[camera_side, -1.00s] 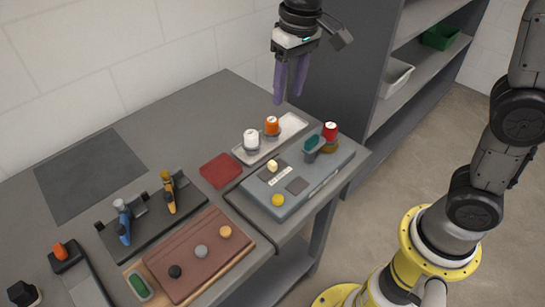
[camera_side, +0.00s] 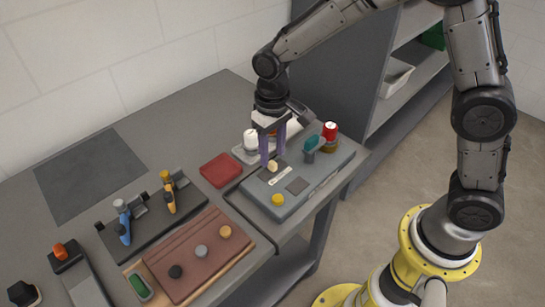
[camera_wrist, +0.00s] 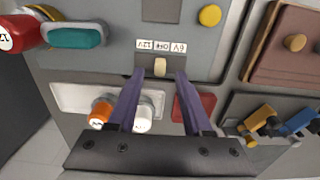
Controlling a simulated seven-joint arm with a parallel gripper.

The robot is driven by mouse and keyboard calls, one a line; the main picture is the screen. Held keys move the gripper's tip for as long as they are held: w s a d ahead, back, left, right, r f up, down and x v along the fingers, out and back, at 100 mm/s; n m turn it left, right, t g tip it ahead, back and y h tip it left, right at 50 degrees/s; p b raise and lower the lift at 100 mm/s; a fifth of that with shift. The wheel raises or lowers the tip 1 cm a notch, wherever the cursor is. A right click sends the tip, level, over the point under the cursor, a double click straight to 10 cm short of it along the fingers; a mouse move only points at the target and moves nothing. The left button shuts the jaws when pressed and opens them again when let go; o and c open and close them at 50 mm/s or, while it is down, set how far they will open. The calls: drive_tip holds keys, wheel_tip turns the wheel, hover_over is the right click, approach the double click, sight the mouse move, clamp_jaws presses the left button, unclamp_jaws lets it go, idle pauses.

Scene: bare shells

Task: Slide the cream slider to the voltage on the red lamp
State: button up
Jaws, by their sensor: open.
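The cream slider (camera_side: 272,166) stands on the grey control box (camera_side: 255,195). In the wrist view the cream slider (camera_wrist: 160,67) sits in a dark slot, level with the middle of a white label strip (camera_wrist: 161,46). The strip reads upside down, with 12V at left, what looks like OFF in the middle and 6V at right. The red lamp (camera_side: 330,130) stands at the box's back right corner. In the wrist view the red lamp (camera_wrist: 18,33) has white marking that looks like 12, partly cut off. My gripper (camera_wrist: 160,73) is open, its purple fingers on either side of the slider with gaps.
A teal-topped switch (camera_wrist: 75,35) and a yellow button (camera_wrist: 209,15) are on the box. Orange (camera_wrist: 101,113) and white lamps (camera_wrist: 143,117) stand on a pale tray behind it. A red pad (camera_side: 221,170) lies to the left. Levers (camera_side: 170,190) stand further left.

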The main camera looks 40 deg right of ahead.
sight(273, 166)
drive_tip(key=shift+f, duration=1.3)
drive_tip(key=shift+c, duration=0.3)
clamp_jaws()
drive_tip(key=shift+d+r, duration=0.1)
